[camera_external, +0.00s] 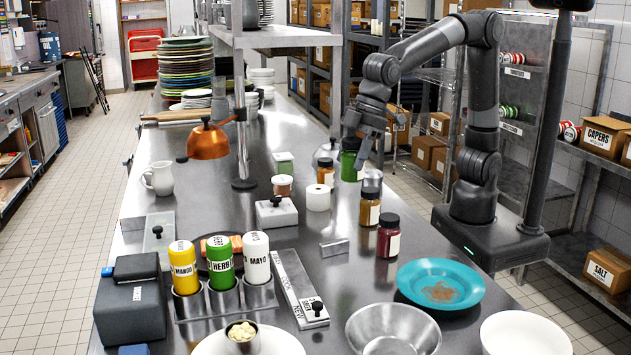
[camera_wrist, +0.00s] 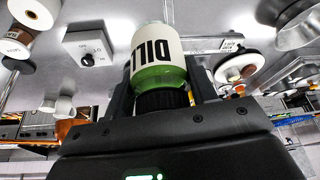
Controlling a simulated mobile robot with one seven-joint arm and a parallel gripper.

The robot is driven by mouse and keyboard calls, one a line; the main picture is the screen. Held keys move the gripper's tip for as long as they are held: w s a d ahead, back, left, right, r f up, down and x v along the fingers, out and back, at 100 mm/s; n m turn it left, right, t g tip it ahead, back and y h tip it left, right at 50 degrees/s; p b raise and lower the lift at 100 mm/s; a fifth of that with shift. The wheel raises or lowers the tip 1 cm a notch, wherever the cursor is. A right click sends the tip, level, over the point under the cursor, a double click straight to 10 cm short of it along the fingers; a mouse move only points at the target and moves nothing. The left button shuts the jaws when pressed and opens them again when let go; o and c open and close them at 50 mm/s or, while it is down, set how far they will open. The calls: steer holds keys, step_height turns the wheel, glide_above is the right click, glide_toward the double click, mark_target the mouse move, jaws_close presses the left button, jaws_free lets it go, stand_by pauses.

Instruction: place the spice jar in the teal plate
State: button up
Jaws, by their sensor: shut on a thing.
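My gripper (camera_external: 366,150) is shut on a green spice jar (camera_external: 350,168) with a black lid, at the far right part of the steel counter. In the wrist view the jar (camera_wrist: 160,60) sits between the two fingers, its white label reading DILL. I cannot tell whether its base touches the counter. The teal plate (camera_external: 408,284) lies at the near right of the counter, with a brownish patch in its middle. It is well apart from my gripper.
An orange-brown jar (camera_external: 369,210) and a dark red jar (camera_external: 388,240) stand between my gripper and the plate. A steel bowl (camera_external: 392,335) and a white bowl (camera_external: 525,335) are in front of the plate.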

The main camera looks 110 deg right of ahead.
steer(key=s+a+n+y, duration=0.1)
steer(key=s+a+n, duration=0.1)
steer(key=s+a, duration=0.35)
steer(key=s+a+n+y, duration=0.1)
steer(key=s+a+n, duration=0.1)
steer(key=a, duration=0.7)
glide_above(439, 291)
step_height(439, 291, down, 13)
steer(key=shift+s+f, duration=0.1)
steer(key=shift+f, duration=1.4)
steer(key=shift+f, duration=0.1)
steer(key=o, duration=1.1)
steer(key=shift+o, duration=0.2)
